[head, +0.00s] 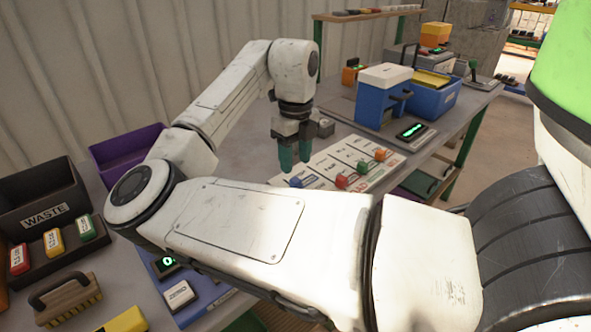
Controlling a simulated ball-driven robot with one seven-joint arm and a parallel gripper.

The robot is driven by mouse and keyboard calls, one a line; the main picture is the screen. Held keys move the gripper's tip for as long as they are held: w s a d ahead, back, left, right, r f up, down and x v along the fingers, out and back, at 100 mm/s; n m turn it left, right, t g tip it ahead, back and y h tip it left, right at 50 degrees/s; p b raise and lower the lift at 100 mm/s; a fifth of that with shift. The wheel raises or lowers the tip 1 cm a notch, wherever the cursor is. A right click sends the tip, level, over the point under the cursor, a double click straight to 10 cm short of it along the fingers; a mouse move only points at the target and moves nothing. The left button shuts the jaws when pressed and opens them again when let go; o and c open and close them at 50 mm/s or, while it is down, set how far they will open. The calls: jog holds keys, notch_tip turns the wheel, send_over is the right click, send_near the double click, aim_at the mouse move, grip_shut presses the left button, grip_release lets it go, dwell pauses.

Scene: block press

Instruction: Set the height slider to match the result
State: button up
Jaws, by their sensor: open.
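My gripper (296,158) points down with its two teal fingers apart, just above and behind a white printed panel (325,168) on the table. Nothing shows between the fingers. Small coloured knobs sit on the panel: a blue one (295,181) nearest the fingertips, a red one (341,181), a green one (361,167) and an orange one (380,154). I cannot tell which part is the height slider, and the panel's print is too small to read. A dark display (412,131) with green digits stands near the blue-and-white machine (383,97). My own arm hides the panel's near side.
A blue bin (432,100) stands beside the machine. At left are a black WASTE bin (38,190), a purple bin (125,150), coloured blocks (54,243) and a brush (64,293). A blue unit (195,308) with a green-lit display is partly behind my arm.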

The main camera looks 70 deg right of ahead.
aim_at(295, 179)
jog(key=shift+r, duration=2.7)
